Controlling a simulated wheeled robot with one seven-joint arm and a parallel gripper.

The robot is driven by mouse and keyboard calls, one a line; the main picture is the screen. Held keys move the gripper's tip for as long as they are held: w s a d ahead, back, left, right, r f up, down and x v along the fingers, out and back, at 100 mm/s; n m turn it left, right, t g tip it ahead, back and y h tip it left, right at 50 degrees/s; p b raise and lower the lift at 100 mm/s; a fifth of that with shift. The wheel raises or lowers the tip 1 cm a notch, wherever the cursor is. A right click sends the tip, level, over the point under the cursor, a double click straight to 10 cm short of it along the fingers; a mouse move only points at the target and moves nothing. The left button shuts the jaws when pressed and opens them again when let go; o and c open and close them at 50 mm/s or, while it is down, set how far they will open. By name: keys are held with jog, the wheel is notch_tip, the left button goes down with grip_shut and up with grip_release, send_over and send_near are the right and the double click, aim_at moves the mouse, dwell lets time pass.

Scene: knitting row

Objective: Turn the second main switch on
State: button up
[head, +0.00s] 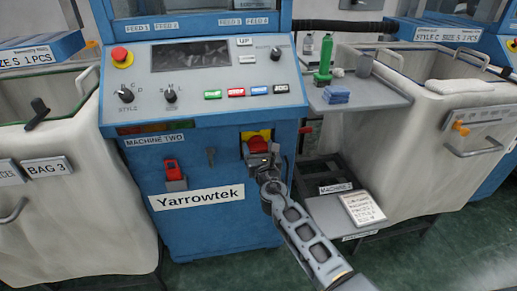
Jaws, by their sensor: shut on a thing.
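The control panel (225,75) with knobs, coloured buttons and a red emergency stop (121,56) is above. A grey side shelf (375,98) with bottles and blue cloths stands right. Bins (60,240) flank the machine. A lower step (330,213) holds a notice.

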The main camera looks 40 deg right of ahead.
jog(key=m+b, duration=0.2)
jog(key=m, duration=0.2)
jog(key=shift+f, duration=0.15)
jog(key=m+b, duration=0.2)
jog(key=m, duration=0.2)
jog(key=shift+s+d, duration=0.1)
jog(key=m+b, duration=0.2)
jog(key=m, duration=0.3)
jog(key=shift+f+m+b, duration=0.15)
jog(key=shift+m+b, duration=0.2)
jog(key=shift+m, duration=0.05)
jog(key=shift+m+b, duration=0.85)
jog(key=shift+m, duration=1.05)
jog(key=shift+d, duration=0.1)
jog(key=o, duration=0.7)
jog(key=shift+s, duration=0.15)
